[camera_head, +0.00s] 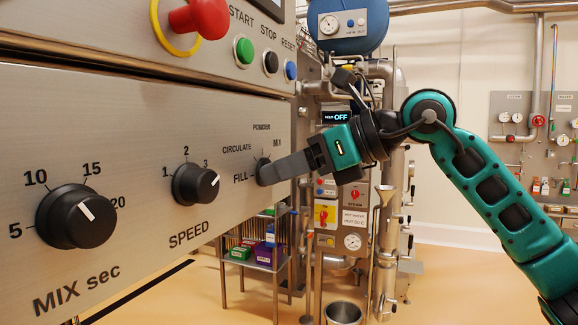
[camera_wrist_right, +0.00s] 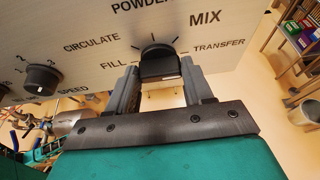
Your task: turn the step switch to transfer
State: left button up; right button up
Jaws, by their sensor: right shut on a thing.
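The step switch (camera_head: 262,163) is a small black knob on the grey panel, mostly hidden behind my right gripper (camera_head: 275,170) in the head view. In the right wrist view the black knob (camera_wrist_right: 159,62) sits between the two fingers of my right gripper (camera_wrist_right: 160,80), which is shut on it. The labels FILL, CIRCULATE, POWDER, MIX and TRANSFER stand around the knob, with TRANSFER (camera_wrist_right: 220,46) on the right. I cannot tell which label the knob points at. My left gripper is not in view.
The SPEED knob (camera_head: 195,184) and MIX sec knob (camera_head: 75,216) are on the same panel to the left. Above are a red stop button (camera_head: 200,18) and START, STOP and RESET buttons. A rack with coloured boxes (camera_head: 255,253) and piping stand behind.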

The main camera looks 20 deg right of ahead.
jog(key=o, duration=1)
jog(key=shift+o, duration=0.2)
jog(key=shift+d, duration=0.1)
jog(key=v, duration=1.2)
jog(key=shift+s+d+r, duration=0.15)
jog(key=shift+s+d, duration=0.1)
jog(key=shift+s, duration=0.05)
